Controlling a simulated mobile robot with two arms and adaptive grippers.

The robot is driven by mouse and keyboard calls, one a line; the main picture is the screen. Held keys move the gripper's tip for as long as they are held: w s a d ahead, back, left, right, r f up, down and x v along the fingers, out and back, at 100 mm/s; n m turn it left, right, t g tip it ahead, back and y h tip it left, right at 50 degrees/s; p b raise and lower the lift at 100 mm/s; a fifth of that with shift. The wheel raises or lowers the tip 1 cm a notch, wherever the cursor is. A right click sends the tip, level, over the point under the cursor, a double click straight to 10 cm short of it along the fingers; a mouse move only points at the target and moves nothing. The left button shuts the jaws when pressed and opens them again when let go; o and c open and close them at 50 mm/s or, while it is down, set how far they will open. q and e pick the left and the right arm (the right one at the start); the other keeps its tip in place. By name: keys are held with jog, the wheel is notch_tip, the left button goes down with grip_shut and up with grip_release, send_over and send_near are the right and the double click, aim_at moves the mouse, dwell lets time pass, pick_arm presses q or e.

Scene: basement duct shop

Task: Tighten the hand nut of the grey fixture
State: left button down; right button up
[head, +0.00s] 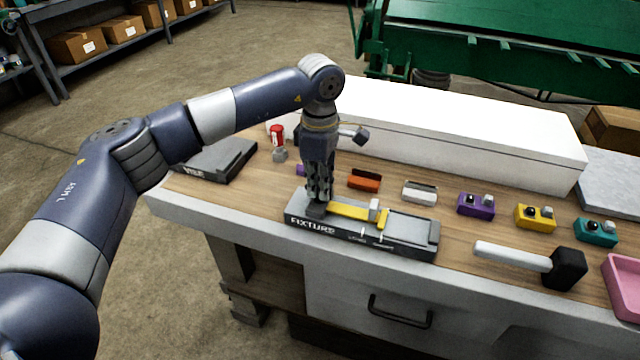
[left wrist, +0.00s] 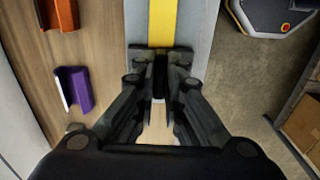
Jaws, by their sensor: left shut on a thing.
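The grey fixture (head: 405,245), labelled FIXTURE, lies near the front edge of the workbench. A yellow bar (head: 348,211) lies along its top, with a light grey block on it towards the right. The fixture (left wrist: 198,22) and the yellow bar (left wrist: 162,22) also show in the left wrist view. My left gripper (head: 317,200) points straight down at the fixture's left end. Its fingers (left wrist: 160,65) are shut on a dark part there, seemingly the hand nut, mostly hidden between them. My right gripper is not in view.
A black-headed hammer (head: 565,268) lies to the right, near a pink tray (head: 622,285). A long white box (head: 450,130) borders the back.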

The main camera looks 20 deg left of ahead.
pick_arm(q)
jog(key=c, duration=1.7)
grip_release()
notch_tip(320, 180, up, 12)
jog(key=shift+r, duration=0.1)
